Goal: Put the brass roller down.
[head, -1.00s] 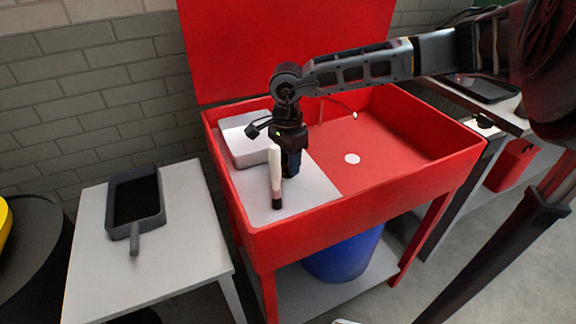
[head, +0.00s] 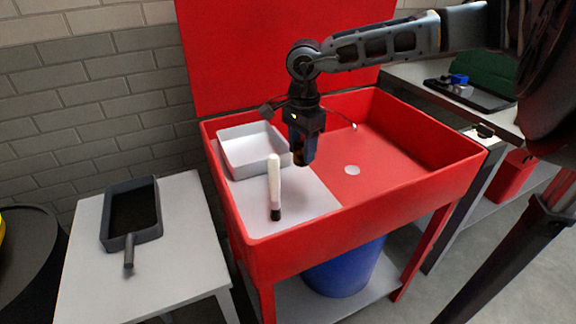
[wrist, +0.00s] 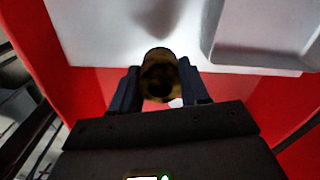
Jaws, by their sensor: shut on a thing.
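The brass roller (wrist: 159,72) is a short hollow cylinder. In the wrist view it sits between the two fingers of my gripper (wrist: 160,90), which is shut on it. In the head view my gripper (head: 303,153) points down over the red sink basin, near the right edge of the white shelf. Only a small brownish part of the roller (head: 300,160) shows there, below the dark fingers. In the wrist view the white shelf lies beyond the roller, with red basin around it. I cannot tell the exact height of the roller above the surface.
A white tray (head: 252,150) stands at the back left of the basin. The red basin floor (head: 390,150) to the right is clear except for the drain. A dark pan (head: 131,213) lies on the side table.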

